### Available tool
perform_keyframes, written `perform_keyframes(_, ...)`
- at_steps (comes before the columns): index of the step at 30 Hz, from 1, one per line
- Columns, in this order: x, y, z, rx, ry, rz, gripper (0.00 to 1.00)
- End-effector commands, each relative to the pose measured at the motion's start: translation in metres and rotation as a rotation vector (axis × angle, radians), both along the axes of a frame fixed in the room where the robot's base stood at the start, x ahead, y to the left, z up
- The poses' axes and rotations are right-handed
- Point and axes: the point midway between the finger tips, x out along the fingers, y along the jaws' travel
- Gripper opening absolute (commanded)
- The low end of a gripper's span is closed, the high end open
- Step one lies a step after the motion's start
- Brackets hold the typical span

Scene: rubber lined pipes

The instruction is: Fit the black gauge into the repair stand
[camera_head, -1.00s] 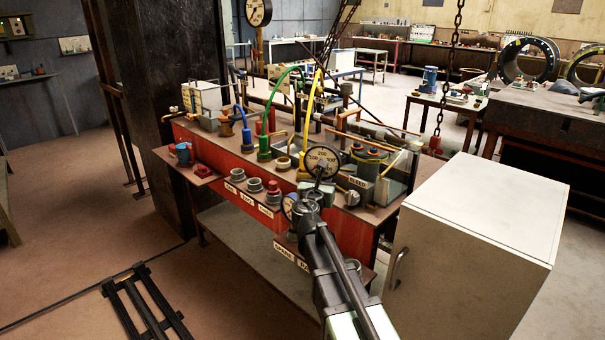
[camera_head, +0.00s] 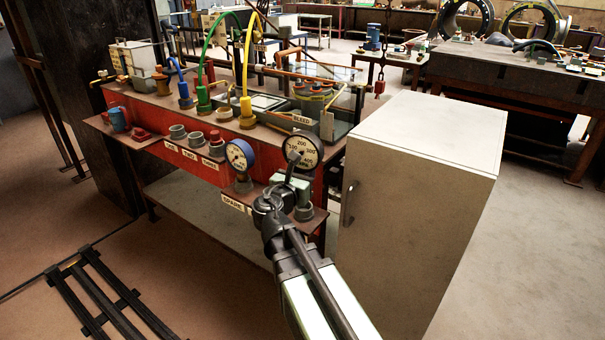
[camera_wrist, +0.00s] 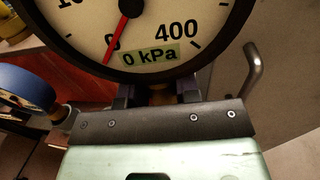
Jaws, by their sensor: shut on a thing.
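The black gauge (camera_head: 302,151) has a black rim and a cream dial. It is upright in my gripper (camera_head: 290,180), which is shut on its stem, above the right end of the low front shelf. In the wrist view the gauge (camera_wrist: 140,30) fills the top and reads 0 kPa, with my gripper (camera_wrist: 155,95) just below the dial. A grey round socket (camera_head: 304,213) shows on the shelf below the gauge, partly behind my gripper. It may be the repair stand; its label is mostly hidden by my arm.
A blue gauge (camera_head: 240,155) stands in the socket left of mine, above a SPARE label (camera_head: 232,203). It is also at the wrist view's left edge (camera_wrist: 25,92). The red bench (camera_head: 125,100) with hoses lies behind. A white cabinet (camera_head: 420,160) stands close on the right.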

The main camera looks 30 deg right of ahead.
Motion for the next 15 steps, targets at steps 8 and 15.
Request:
perform_keyframes(8, 0.0, 0.0, -0.037, 0.0, 0.0, 0.0, 0.0)
perform_keyframes(15, 0.0, 0.0, -0.053, 0.0, 0.0, 0.0, 0.0)
